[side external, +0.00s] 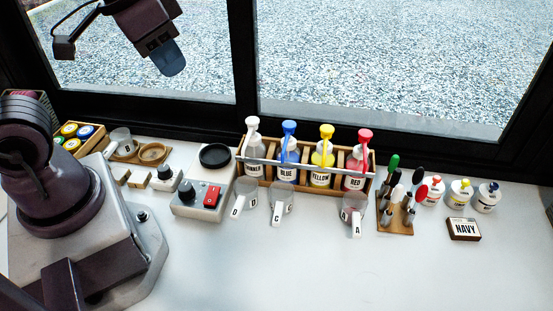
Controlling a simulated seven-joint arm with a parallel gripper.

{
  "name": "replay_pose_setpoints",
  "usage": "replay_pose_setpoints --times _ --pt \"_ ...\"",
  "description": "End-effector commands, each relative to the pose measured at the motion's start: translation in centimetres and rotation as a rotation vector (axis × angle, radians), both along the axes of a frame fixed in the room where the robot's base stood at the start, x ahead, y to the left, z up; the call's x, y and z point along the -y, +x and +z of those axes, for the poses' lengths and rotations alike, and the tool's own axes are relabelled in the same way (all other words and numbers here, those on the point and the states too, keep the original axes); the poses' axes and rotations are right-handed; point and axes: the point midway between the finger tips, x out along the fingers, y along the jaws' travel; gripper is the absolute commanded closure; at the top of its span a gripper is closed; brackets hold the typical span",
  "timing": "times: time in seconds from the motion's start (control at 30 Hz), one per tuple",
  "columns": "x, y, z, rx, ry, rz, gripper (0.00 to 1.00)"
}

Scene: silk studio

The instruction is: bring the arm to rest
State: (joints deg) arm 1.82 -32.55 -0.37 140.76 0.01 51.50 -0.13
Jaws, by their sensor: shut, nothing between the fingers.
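My gripper (168,58) is at the top left of the side external view, held high in front of the window. It points down and is shut, with nothing in it. It is well clear of everything on the white table (280,265).
A wooden rack (310,187) holds white, blue, yellow and red pump bottles. Cups labelled D (243,195), C (281,200) and A (353,210) stand before it. Left is a device with a red switch (212,196); right are a tool stand (395,217) and NAVY block (464,229). The front is clear.

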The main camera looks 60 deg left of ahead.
Motion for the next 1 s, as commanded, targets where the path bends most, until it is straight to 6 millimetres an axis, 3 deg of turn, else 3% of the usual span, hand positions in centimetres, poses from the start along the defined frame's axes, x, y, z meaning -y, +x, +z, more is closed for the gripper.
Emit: replay_pose_setpoints --times 0.1,0.3,1.0 --pt "-0.5 -1.5 0.8 0.073 -0.005 0.022 1.0" --pt "-0.8 -1.9 2.1 0.139 -0.006 0.034 1.0" --pt "-0.8 -1.8 2.1 0.137 -0.005 0.035 1.0"
